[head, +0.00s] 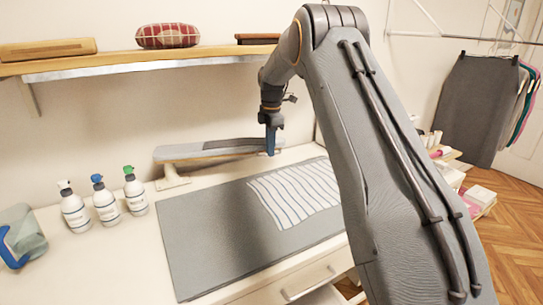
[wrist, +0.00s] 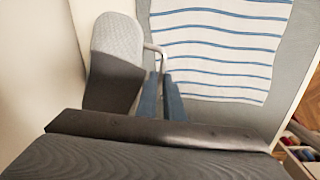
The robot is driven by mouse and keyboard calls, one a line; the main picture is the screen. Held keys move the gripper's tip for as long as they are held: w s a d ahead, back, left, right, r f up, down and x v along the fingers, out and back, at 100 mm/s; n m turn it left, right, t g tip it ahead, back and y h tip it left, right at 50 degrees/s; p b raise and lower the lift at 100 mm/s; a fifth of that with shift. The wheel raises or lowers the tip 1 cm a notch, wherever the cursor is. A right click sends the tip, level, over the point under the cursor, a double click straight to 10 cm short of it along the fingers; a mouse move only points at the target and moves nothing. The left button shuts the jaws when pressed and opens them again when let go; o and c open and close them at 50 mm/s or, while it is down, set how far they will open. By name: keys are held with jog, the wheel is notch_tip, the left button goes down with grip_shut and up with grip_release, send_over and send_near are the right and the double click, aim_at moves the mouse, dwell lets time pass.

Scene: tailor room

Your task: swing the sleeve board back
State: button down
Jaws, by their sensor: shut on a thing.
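The sleeve board (head: 190,151) is a long, narrow padded board on a white foot (head: 171,180) at the back of the table, along the wall. Its light grey rounded end shows in the wrist view (wrist: 116,38), with a darker grey stretch nearer the camera. A thin pale handle (wrist: 154,47) sticks out from its side. My gripper (head: 270,153) is at the board's right part, fingers pointing down. In the wrist view its blue fingers (wrist: 160,82) are shut on the handle. The exact grip on the handle is small and partly hidden.
A grey mat (head: 205,245) with a striped cloth (head: 293,194) lies in front of the board. Several spray bottles (head: 105,203) and a clear jug (head: 22,238) stand at left. A shelf (head: 120,62) hangs above. A drawer (head: 310,285) is below the front edge.

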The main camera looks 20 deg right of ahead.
jog(key=shift+w+a, duration=0.1)
jog(key=shift+w, duration=0.4)
jog(key=c, duration=2.2)
grip_release()
jog(key=shift+a, duration=0.1)
